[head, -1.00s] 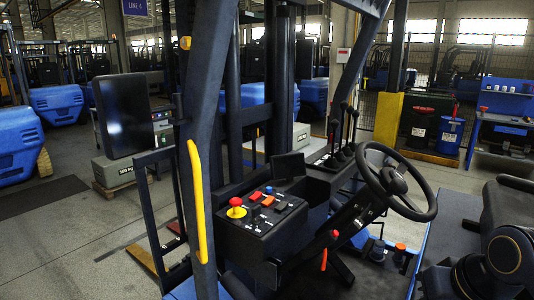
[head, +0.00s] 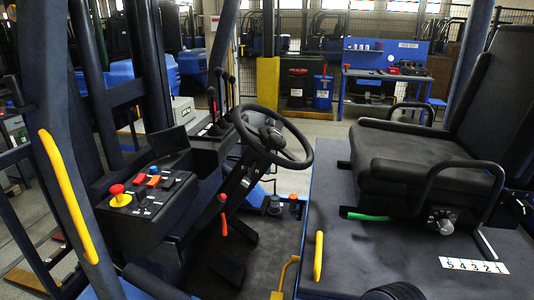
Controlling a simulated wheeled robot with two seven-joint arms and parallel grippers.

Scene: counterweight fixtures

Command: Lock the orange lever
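Neither of my grippers shows in this view.
The steering wheel (head: 272,138) stands right of the lever, and the control panel (head: 148,205) with a red mushroom button stands left. A yellow grab handle (head: 68,195) is on the front pillar. The seat (head: 425,160), with a green lever (head: 368,217) beneath, fills the right.

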